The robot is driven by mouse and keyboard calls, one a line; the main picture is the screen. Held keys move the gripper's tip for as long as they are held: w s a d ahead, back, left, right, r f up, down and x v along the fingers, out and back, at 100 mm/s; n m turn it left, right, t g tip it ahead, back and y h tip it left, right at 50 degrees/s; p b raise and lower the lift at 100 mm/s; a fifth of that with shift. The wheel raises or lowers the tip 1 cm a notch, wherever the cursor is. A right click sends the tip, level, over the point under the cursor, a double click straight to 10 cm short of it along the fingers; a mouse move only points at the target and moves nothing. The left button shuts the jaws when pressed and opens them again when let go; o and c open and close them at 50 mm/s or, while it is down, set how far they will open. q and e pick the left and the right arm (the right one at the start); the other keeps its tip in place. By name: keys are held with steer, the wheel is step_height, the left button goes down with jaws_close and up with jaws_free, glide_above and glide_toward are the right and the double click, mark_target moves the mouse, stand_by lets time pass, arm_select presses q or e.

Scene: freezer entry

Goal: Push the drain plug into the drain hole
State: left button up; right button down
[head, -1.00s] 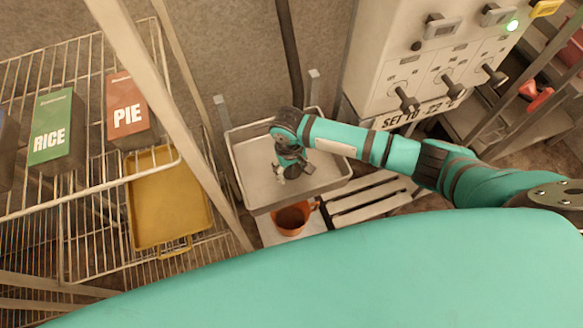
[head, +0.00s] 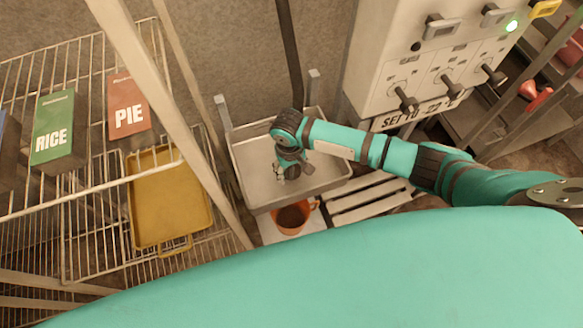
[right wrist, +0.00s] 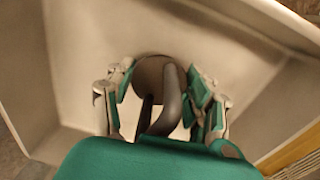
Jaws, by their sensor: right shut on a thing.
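The grey metal sink basin (head: 245,180) stands against the wall, and my right gripper (head: 281,172) reaches down into it from above. In the right wrist view, my right gripper (right wrist: 163,98) has its two green-and-grey fingers on either side of the drain plug's dark curved handle (right wrist: 172,95). A round grey-brown disc (right wrist: 150,72) shows just beyond the handle, over the pale basin floor. I cannot tell how much of this disc is plug and how much is drain hole, or whether the plug is seated. My left gripper is out of view.
An orange pot (head: 291,217) stands below the basin's front edge. A wire rack with a rice box (head: 52,135), a pie box (head: 129,115) and a yellow tray (head: 165,205) is on the left. A control panel (head: 425,60) with levers is at upper right.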

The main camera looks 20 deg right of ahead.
steer(key=shift+f+b, duration=0.3)
steer(key=shift+f, duration=0.5)
steer(key=shift+c, duration=2.1)
jaws_free()
steer(key=r, duration=1.2)
steer(key=shift+a, duration=0.25)
